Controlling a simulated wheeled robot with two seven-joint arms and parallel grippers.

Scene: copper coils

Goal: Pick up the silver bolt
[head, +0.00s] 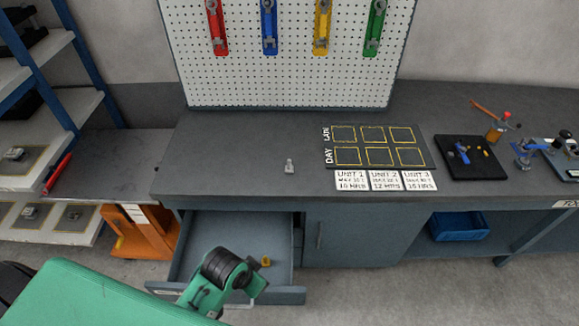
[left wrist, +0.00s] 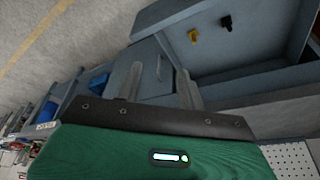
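The silver bolt (head: 289,167) stands upright on the dark workbench top (head: 235,160), near its front edge and left of the board with yellow squares. It does not show in the left wrist view. My green left arm comes in at the bottom left of the head view, over the open drawer and well short of the bolt. In the left wrist view my left gripper (left wrist: 158,72) has its two fingers apart, with nothing between them. My right gripper is in neither view.
The open drawer (head: 205,243) below the bench holds a yellow piece (head: 265,261); the left wrist view also shows a black piece (left wrist: 226,21) in it. A black tray (head: 470,175) and a blue bin (head: 458,228) are at the right. The bench around the bolt is clear.

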